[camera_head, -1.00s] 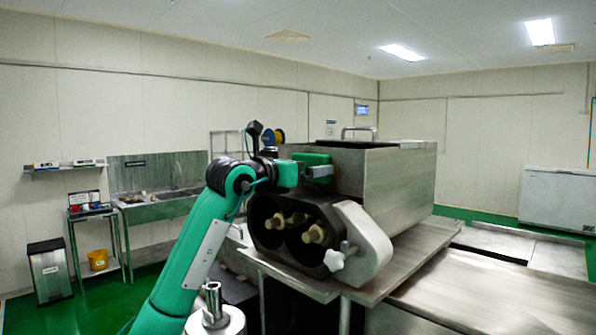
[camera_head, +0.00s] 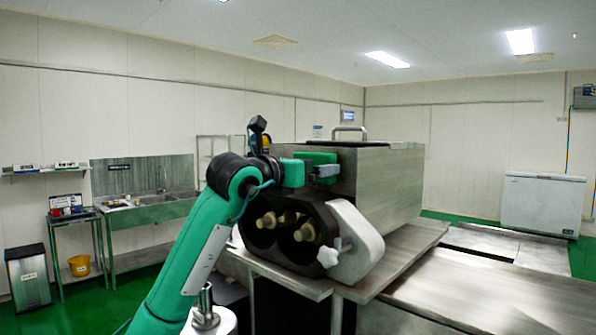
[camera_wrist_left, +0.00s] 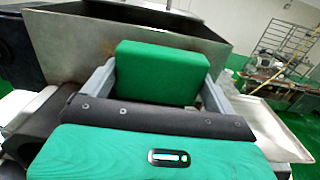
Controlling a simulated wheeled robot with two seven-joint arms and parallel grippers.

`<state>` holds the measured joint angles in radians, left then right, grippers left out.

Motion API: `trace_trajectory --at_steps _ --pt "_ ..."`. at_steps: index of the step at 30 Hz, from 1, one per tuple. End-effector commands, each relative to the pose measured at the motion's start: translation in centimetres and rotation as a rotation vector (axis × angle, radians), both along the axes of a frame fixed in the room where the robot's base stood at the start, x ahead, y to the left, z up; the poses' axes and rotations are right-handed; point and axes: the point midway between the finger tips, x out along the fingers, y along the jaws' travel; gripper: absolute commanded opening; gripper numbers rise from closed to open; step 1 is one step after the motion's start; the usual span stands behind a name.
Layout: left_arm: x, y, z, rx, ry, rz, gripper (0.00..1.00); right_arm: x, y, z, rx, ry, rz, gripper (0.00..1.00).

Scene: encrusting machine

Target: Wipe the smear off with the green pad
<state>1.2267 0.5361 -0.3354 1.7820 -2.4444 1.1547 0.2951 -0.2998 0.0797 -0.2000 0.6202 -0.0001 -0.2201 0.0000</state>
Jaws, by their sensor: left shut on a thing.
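My left gripper (camera_head: 326,171) is shut on the green pad (camera_head: 318,158). The pad is a thick green block, and in the left wrist view the pad (camera_wrist_left: 160,72) sits between the two grey fingers. The gripper is beside the upper front of the steel encrusting machine (camera_head: 385,180). In the left wrist view, the machine's steel wall (camera_wrist_left: 80,45) is just beyond the pad. I cannot tell whether the pad touches it. My right gripper is not in view.
Below the gripper are the machine's dark front openings with pale nozzles (camera_head: 304,232) and a white star knob (camera_head: 328,256). A steel table (camera_head: 410,245) extends right. A sink (camera_head: 150,205) and a chest freezer (camera_head: 543,203) stand well away.

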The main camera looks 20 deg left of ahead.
Motion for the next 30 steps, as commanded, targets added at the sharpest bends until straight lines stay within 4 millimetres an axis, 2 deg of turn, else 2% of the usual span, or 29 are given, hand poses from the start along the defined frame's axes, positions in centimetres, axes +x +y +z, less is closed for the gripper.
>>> trace_trajectory --at_steps 1,3,10,24,29,30 --pt "-0.1 -1.1 -0.2 -0.002 -0.002 -0.011 0.72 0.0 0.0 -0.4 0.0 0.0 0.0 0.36" --pt "-0.2 -1.5 -0.2 -0.002 -0.001 -0.012 0.72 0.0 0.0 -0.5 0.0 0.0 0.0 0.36" --pt "0.1 -1.7 -0.2 -0.003 0.001 -0.012 0.72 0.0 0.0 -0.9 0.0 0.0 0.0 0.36" --pt "1.4 1.3 -0.1 -0.004 0.0 -0.011 0.72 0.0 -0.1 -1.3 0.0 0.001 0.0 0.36" --pt "1.6 1.8 -0.1 -0.003 0.0 -0.009 0.72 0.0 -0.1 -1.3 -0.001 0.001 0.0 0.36" --pt "1.7 2.0 -0.1 -0.003 0.001 -0.008 0.69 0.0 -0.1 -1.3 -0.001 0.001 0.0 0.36"
